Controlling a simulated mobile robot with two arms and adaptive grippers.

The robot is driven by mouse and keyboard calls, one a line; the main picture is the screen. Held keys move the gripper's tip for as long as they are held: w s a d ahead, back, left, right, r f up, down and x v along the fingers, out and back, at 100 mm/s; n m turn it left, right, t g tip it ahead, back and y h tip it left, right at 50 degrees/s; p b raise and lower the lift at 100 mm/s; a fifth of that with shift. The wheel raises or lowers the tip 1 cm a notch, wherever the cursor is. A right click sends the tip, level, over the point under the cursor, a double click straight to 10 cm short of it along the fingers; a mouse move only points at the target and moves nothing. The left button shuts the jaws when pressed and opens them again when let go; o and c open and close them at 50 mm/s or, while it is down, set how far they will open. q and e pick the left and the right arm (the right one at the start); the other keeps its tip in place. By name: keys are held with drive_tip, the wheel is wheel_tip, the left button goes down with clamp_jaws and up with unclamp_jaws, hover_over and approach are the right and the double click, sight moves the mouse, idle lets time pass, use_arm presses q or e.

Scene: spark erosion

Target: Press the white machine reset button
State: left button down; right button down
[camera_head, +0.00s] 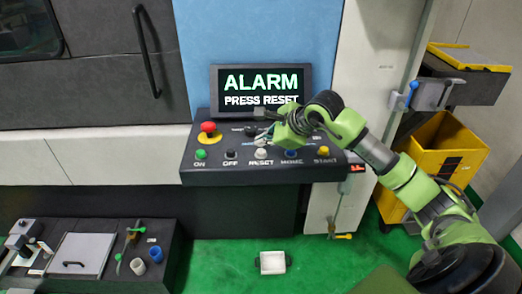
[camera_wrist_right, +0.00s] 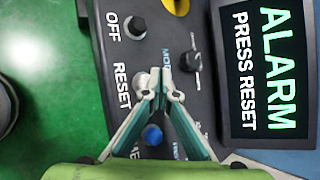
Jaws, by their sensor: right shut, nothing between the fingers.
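My right gripper (camera_head: 262,140) is shut and empty, just above and behind the button in the head view. In the right wrist view the closed fingertips (camera_wrist_right: 162,88) are over the panel, beside the RESET button (camera_wrist_right: 140,81), which a finger partly covers. I cannot tell whether they touch. My left gripper is not in view.
A yellow bin (camera_head: 432,160) stands right. A small white tray (camera_head: 272,262) lies low in front.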

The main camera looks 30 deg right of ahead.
sight(262, 151)
drive_tip(key=shift+f, duration=0.1)
idle(0.7)
drive_tip(key=shift+f+b, duration=0.35)
drive_tip(key=shift+b, duration=0.3)
drive_tip(key=shift+f+b, duration=0.4)
drive_tip(key=shift+b, duration=0.2)
idle(0.4)
idle(0.4)
drive_tip(key=shift+r+p, duration=0.35)
drive_tip(key=shift+r, duration=0.5)
drive_tip(key=shift+r+p, duration=1.4)
drive_tip(key=shift+r, duration=1.15)
drive_tip(key=shift+f, duration=0.1)
